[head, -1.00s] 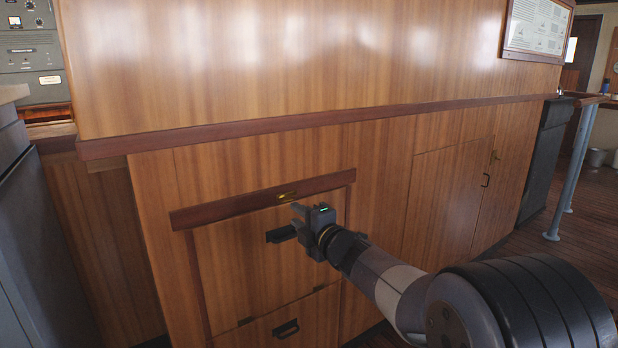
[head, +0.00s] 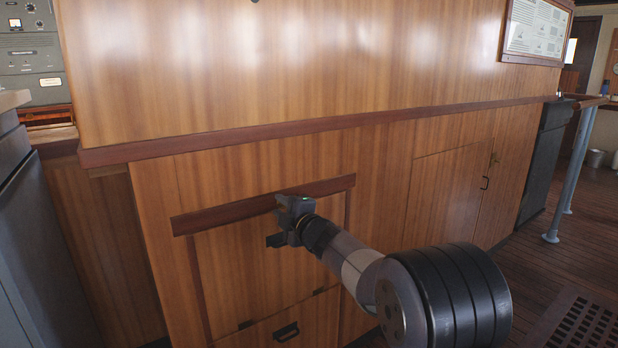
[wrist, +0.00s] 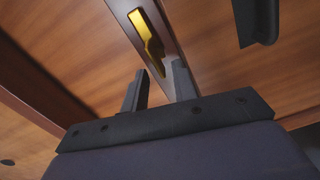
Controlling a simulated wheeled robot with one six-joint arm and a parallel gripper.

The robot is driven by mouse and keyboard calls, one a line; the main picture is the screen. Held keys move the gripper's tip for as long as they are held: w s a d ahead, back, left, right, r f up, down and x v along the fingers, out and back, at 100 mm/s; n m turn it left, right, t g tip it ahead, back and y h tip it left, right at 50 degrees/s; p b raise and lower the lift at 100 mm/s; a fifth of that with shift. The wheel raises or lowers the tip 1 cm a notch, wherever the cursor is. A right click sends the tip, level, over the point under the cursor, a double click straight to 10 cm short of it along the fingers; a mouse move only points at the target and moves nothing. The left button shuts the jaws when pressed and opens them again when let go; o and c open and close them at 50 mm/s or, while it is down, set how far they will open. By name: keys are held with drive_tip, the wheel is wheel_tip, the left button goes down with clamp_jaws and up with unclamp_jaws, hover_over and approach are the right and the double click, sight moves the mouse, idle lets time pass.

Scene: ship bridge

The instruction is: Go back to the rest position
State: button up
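My gripper (head: 283,208) is in front of the dark wooden rail (head: 230,212) at the top of a wooden cabinet panel. In the wrist view its two fingers (wrist: 158,86) stand apart with a gap between them and nothing held. A brass latch (wrist: 148,38) on the rail lies just beyond the fingertips. I cannot tell whether the fingers touch the rail. In the head view the latch is hidden behind my gripper.
A black handle (head: 275,240) sits on the panel below the rail, and another black handle (head: 286,331) is on the drawer beneath. A long wooden ledge (head: 320,125) juts out above. The wooden floor (head: 540,285) at the right is open, with a grey post (head: 574,170) beyond.

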drive_tip(key=shift+w+d+r+m+p, duration=0.15)
drive_tip(key=shift+d+r+m+p, duration=0.1)
drive_tip(key=shift+m+p, duration=2.55)
drive_tip(key=shift+w+d+r+m+p, duration=0.2)
drive_tip(key=shift+d+r+m+p, duration=0.1)
drive_tip(key=shift+m+p, duration=2.45)
drive_tip(key=shift+w+d+r+m+p, duration=0.15)
drive_tip(key=shift+d+r+m+p, duration=0.1)
drive_tip(key=shift+m+p, duration=2.55)
drive_tip(key=shift+f+n+p, duration=0.1)
drive_tip(key=shift+n+p, duration=0.35)
drive_tip(key=shift+s+f, duration=0.1)
drive_tip(key=shift+f, duration=0.05)
